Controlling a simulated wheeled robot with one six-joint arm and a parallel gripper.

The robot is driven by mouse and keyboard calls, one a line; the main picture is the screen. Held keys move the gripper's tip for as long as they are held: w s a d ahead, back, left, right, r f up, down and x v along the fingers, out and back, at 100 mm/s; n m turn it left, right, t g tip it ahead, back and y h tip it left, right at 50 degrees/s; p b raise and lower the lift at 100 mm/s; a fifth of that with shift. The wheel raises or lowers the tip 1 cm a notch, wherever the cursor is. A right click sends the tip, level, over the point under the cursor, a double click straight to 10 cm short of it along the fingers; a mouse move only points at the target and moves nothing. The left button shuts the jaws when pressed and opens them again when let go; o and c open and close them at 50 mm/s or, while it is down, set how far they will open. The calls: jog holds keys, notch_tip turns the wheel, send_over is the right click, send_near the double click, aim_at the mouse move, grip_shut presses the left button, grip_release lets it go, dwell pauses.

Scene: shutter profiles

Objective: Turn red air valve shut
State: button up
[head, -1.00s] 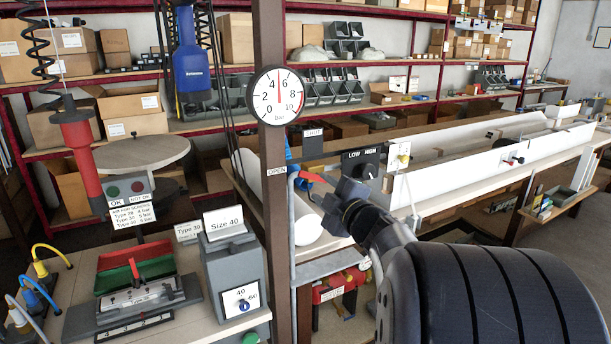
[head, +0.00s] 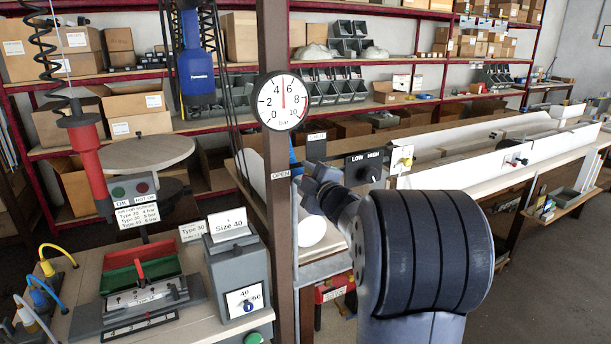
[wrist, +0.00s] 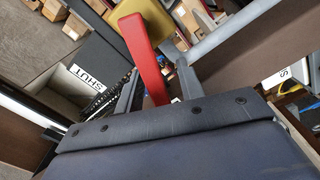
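In the wrist view the red valve lever (wrist: 148,55) runs down from a yellow valve body (wrist: 155,18) and lies between the two fingers of my gripper (wrist: 158,75). The fingers stand apart, with a gap showing on each side of the lever. In the head view my gripper (head: 315,184) is at the brown post, just right of the OPEN label (head: 280,175), and hides the lever. The SHUT label (wrist: 86,78) shows left of the fingers in the wrist view. The round bar gauge (head: 283,101) has its needle pointing nearly straight up, about 5.
The brown post (head: 278,220) stands close to my gripper's left. A LOW/HIGH knob box (head: 367,167) is close behind my arm on the right. A bench with a grey Size 40 box (head: 238,275) is at the lower left. Open floor lies at the right.

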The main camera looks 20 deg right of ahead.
jog(key=shift+c, duration=0.4)
grip_shut()
